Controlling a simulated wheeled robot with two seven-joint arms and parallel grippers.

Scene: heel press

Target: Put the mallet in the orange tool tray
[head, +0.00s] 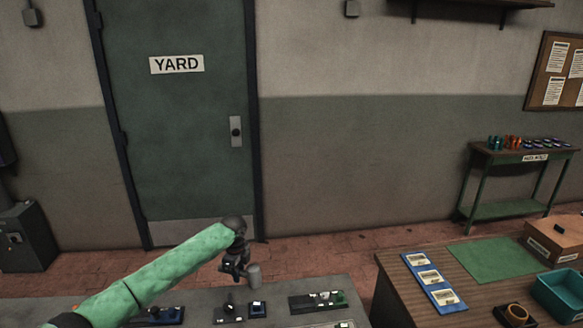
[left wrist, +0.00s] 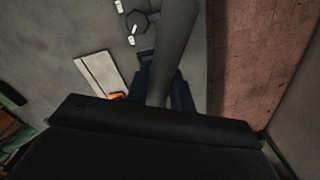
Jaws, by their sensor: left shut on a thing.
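My left gripper (head: 238,270) is above the grey bench, seen small in the head view. It is shut on a plain grey rounded thing (head: 254,275), which looks like part of the mallet, though I cannot be sure. In the left wrist view the grey thing (left wrist: 172,45) runs as a long smooth shape up from between the dark fingers (left wrist: 165,92). The orange tool tray is not clearly seen; a small orange patch (left wrist: 118,96) shows beside the fingers in the left wrist view. My right gripper is not in view.
The grey bench (head: 270,310) holds several small dark fixtures (head: 317,301). A brown table (head: 400,290) at the right carries a blue card strip (head: 434,283), a green mat (head: 492,259) and a teal bin (head: 562,292). A gap separates bench and table.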

